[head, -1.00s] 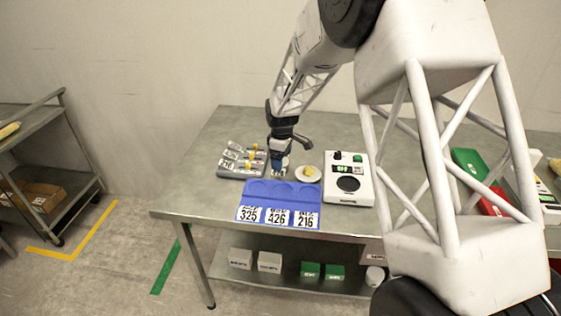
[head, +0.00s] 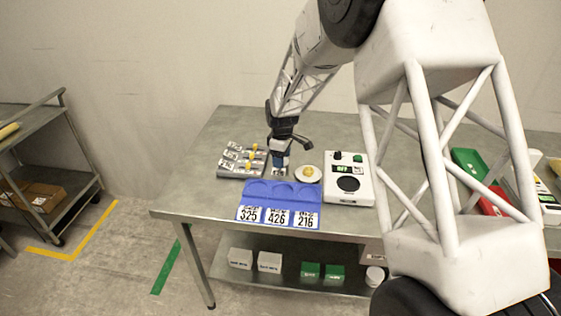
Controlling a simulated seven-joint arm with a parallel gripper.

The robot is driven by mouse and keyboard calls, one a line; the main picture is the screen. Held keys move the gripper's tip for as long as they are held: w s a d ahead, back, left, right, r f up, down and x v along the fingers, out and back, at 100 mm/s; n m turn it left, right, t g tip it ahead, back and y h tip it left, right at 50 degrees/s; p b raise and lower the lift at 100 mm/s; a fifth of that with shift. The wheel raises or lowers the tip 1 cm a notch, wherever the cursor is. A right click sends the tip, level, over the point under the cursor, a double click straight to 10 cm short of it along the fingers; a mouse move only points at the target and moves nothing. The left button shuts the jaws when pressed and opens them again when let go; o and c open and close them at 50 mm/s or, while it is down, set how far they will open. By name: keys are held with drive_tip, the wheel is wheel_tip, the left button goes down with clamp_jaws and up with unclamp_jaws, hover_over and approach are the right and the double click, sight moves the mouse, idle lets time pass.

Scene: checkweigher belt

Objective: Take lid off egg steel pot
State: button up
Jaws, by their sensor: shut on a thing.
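My gripper (head: 280,168) points down over the table, behind the blue tray. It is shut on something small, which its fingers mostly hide. This appears to be the lid of the egg steel pot. A small greyish patch shows at the fingertips. I cannot tell pot from lid there, or whether they touch. A pale round dish (head: 309,179) with a yellow thing (head: 308,170) on it stands just right of my gripper.
A blue tray (head: 250,206) with round recesses and labels 325, 426 and 216 lies in front. A white scale (head: 360,196) with a lit green display stands right. A grey rack (head: 230,172) with yellow parts is at left. The table (head: 205,190) is clear at its left end.

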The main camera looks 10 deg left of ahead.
drive_tip(key=shift+r, duration=0.15)
drive_tip(key=shift+r, duration=0.8)
drive_tip(key=shift+s+r, duration=0.2)
drive_tip(key=shift+r, duration=0.7)
drive_tip(key=s+d, duration=0.2)
drive_tip(key=s, duration=0.3)
drive_tip(key=s+d+r, duration=0.1)
drive_tip(key=s, duration=0.3)
drive_tip(key=s+d, duration=0.2)
drive_tip(key=s, duration=0.3)
drive_tip(key=shift+s+d+r, duration=0.15)
drive_tip(key=shift+s+d, duration=0.15)
drive_tip(key=shift+w, duration=0.15)
drive_tip(key=w+d+r+m, duration=0.1)
drive_tip(key=w+m, duration=0.3)
drive_tip(key=w, duration=1.8)
drive_tip(key=shift+w+d+r+m, duration=0.15)
drive_tip(key=shift+w+d+m, duration=0.15)
drive_tip(key=shift+d, duration=0.2)
drive_tip(key=shift+f, duration=3.15)
